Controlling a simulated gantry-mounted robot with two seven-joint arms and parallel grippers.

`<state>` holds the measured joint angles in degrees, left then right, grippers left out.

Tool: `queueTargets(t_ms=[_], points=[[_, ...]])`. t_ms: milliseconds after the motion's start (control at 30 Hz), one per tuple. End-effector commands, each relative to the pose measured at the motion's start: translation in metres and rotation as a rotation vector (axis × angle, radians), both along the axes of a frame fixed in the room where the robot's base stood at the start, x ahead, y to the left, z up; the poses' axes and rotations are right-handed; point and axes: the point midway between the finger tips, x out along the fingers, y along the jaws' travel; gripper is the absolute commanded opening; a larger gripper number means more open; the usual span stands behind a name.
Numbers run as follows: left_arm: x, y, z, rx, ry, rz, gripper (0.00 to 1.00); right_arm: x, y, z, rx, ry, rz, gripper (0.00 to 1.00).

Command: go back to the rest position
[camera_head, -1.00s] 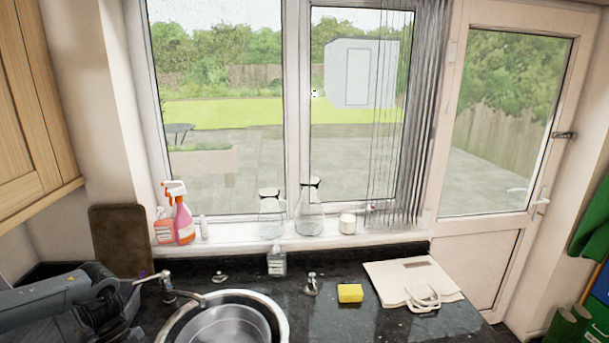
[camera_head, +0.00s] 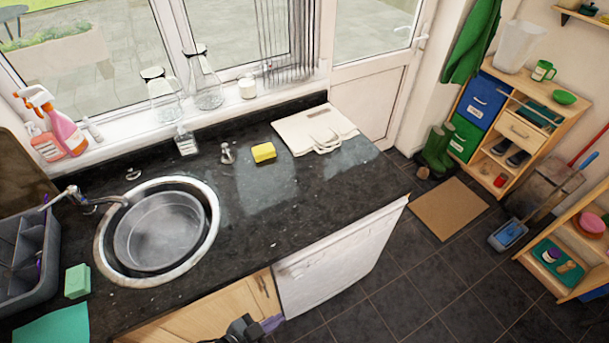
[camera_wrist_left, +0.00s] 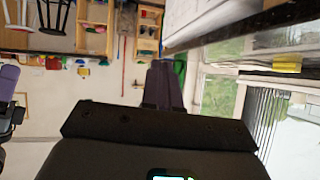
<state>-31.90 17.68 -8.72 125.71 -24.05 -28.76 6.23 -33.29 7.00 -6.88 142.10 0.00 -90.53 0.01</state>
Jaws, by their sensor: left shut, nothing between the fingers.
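My left gripper (camera_head: 271,323) shows small at the bottom edge of the head view, in front of the wooden cupboard door below the worktop. Its dark fingers also show in the left wrist view (camera_wrist_left: 163,86), side by side and shut, with nothing between them. Most of the left arm is out of the head view.
A white appliance door (camera_head: 340,262) stands below. Dark floor (camera_head: 400,300) lies open to the right.

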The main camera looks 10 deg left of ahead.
Motion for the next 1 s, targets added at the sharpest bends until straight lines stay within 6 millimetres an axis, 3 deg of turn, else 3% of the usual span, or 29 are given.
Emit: queueTargets(t_ms=[33, 167, 400, 633, 1000], points=[[0.006, 0.007, 0.017, 0.007, 0.038, 0.105, 0.0, 0.0, 0.0, 0.003, 0.001, 0.0, -0.001, 0.51], [0.004, 0.04, 0.037, 0.057, 0.187, 0.322, 0.0, 0.0, 0.001, 0.003, 0.003, -0.001, -0.001, 0.51], [-0.036, 0.086, 0.043, 0.166, 0.476, 0.501, 0.0, 0.0, 0.001, 0.003, 0.003, -0.001, -0.002, 0.51], [-0.067, 0.097, 0.03, 0.235, 0.652, 0.525, 0.0, 0.0, 0.001, 0.003, 0.003, -0.001, -0.002, 0.51], [-0.072, 0.097, 0.028, 0.253, 0.673, 0.514, 0.0, 0.0, 0.001, 0.003, 0.003, -0.001, -0.002, 0.51]])
